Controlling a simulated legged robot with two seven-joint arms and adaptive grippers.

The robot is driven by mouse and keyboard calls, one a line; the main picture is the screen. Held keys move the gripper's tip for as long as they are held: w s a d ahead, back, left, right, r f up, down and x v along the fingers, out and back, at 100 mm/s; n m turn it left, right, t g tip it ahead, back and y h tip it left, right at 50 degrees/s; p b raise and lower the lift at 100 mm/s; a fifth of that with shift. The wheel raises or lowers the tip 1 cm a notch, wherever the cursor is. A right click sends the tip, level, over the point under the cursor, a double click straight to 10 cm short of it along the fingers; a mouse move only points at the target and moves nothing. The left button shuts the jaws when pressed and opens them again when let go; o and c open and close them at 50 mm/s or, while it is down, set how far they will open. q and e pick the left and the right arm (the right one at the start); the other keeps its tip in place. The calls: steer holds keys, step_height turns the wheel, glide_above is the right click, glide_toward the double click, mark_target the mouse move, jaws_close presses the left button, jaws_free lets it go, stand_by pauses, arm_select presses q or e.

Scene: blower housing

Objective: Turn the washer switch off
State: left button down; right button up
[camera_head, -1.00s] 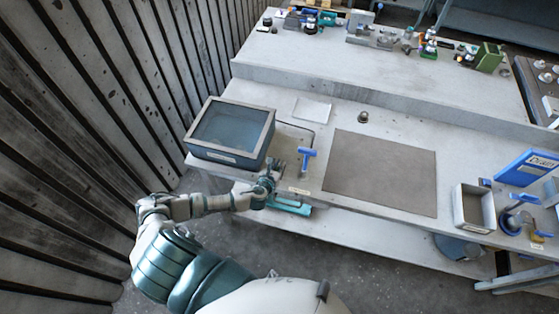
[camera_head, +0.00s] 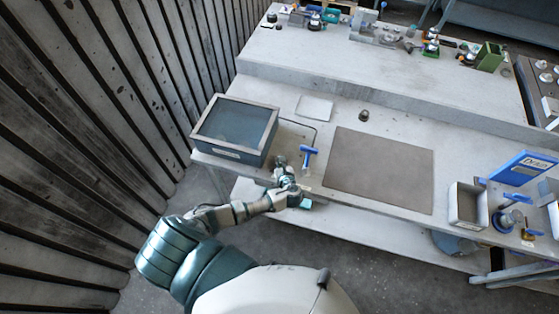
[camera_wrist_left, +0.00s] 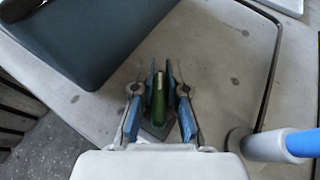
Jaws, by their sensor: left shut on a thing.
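The green washer switch (camera_wrist_left: 158,95) stands on a small dark base between the fingers of my left gripper (camera_wrist_left: 161,72) in the left wrist view. The fingers close around it from both sides. In the head view my left gripper (camera_head: 281,163) is at the bench's front edge, just right of the washer basin (camera_head: 207,140). The switch is hidden behind the hand there. My right gripper is not in view.
A blue T-handle (camera_head: 308,151) stands close to the right of my left gripper; its blue end (camera_wrist_left: 300,143) shows in the left wrist view. A thin bent pipe (camera_wrist_left: 272,75) runs behind. A brown mat (camera_head: 378,170) and a grey tray (camera_head: 455,206) lie farther right.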

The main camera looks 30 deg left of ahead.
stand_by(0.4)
arm_select(q)
steer(key=c, duration=1.2)
jaws_free()
steer(key=v, duration=1.2)
steer(key=shift+f, duration=0.1)
